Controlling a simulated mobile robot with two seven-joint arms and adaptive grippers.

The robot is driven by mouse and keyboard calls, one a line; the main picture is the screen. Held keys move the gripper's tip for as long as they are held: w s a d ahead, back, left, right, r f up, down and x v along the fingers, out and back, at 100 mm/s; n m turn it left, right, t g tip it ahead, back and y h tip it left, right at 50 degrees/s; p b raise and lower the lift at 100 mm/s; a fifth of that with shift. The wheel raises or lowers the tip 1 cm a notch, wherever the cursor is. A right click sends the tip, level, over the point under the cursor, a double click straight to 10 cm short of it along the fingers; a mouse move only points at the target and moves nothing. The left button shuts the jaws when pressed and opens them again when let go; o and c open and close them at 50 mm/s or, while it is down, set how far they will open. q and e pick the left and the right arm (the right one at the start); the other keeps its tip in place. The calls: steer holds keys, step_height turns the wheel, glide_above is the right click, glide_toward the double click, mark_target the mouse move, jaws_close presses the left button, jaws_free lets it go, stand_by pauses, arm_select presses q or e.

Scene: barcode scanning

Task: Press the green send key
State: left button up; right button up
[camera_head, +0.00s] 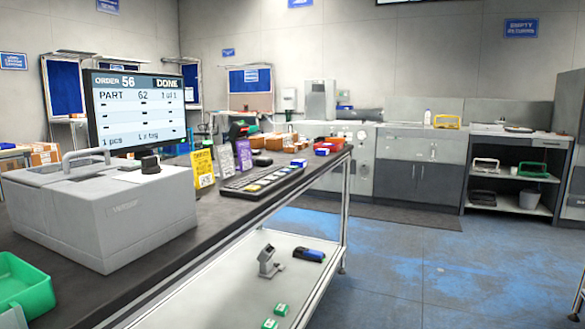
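A dark keypad (262,181) with rows of pale and yellowish keys lies near the right end of the dark counter (205,235). I cannot make out a green key on it at this size. A monitor (138,112) behind the grey machine reads "ORDER 56", "DONE", "PART 62" and "1 of 1". Neither of my grippers can be made out in the head view, and nothing is seen touching the keypad.
A big grey box-shaped machine (105,215) and a green bin (22,288) fill the counter's left. Yellow (203,169) and purple cards (226,160) stand left of the keypad. A lower shelf (240,295) holds a grey device, a blue-black tool and green-white boxes. Floor to the right is open.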

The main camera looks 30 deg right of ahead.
jaws_close()
stand_by(1.4)
